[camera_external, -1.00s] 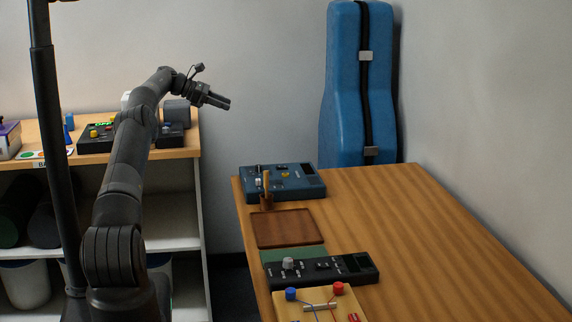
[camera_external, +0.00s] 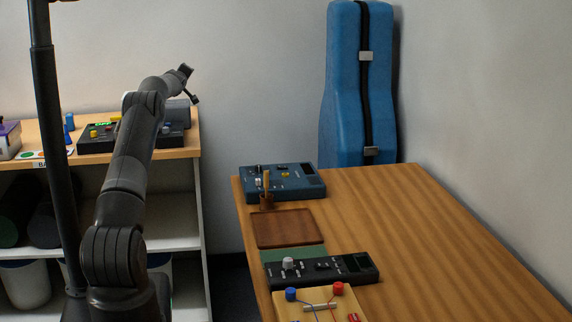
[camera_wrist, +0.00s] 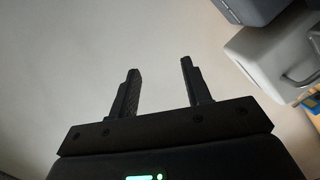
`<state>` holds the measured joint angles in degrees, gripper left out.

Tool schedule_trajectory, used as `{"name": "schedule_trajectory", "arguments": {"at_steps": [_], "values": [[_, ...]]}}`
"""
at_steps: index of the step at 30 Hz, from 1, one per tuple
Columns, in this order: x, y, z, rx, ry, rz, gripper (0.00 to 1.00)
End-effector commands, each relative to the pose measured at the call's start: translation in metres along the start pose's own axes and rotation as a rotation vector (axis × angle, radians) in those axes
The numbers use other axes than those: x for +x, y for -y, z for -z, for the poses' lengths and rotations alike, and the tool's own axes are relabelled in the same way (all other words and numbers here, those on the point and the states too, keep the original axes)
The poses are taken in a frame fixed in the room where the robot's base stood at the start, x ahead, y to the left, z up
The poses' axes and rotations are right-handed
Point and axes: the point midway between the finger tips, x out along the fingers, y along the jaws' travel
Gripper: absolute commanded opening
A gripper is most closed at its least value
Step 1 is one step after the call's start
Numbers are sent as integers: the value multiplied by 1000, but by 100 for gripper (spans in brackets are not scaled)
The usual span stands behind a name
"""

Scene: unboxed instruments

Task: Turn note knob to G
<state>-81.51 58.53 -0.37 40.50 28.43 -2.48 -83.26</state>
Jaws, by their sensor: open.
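My gripper (camera_wrist: 160,67) is open and empty in the wrist view, its two fingers apart in front of a plain wall. A black device (camera_external: 340,272) with a grey knob (camera_external: 288,264) lies on the wooden table. A blue device (camera_external: 300,190) with small controls sits farther back on it. A dark device (camera_external: 97,145) with yellow parts and a green display is on the shelf, partly hidden by my arm. Labels are too small to read, so I cannot tell which knob is the note knob.
A brown tray (camera_external: 285,229) and a cream board (camera_external: 290,311) with red and blue knobs share the table's left side; its right side (camera_external: 440,230) is clear. A blue instrument case (camera_external: 345,100) stands behind. The wrist view shows a light grey box (camera_wrist: 265,62) at right.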

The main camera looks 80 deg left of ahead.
Motion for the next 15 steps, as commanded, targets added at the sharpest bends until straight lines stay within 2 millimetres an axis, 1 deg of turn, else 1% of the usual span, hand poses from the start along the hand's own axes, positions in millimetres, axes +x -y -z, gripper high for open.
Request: {"name": "schedule_trajectory", "arguments": {"at_steps": [1, 3, 5, 6, 8, 9, 11, 12, 15], "values": [[-3, -17, -1, 99, -2, -80, 44], [-8, -39, -7, 238, 8, -196, 44], [-15, -57, -16, 354, 28, -294, 44], [-21, -67, -24, 429, 49, -361, 44], [-32, -80, -39, 540, 90, -459, 44], [-40, -86, -51, 610, 125, -525, 44], [-54, -93, -70, 712, 187, -621, 44], [-64, -95, -83, 775, 234, -683, 44], [-92, -91, -113, 910, 366, -824, 44]]}}
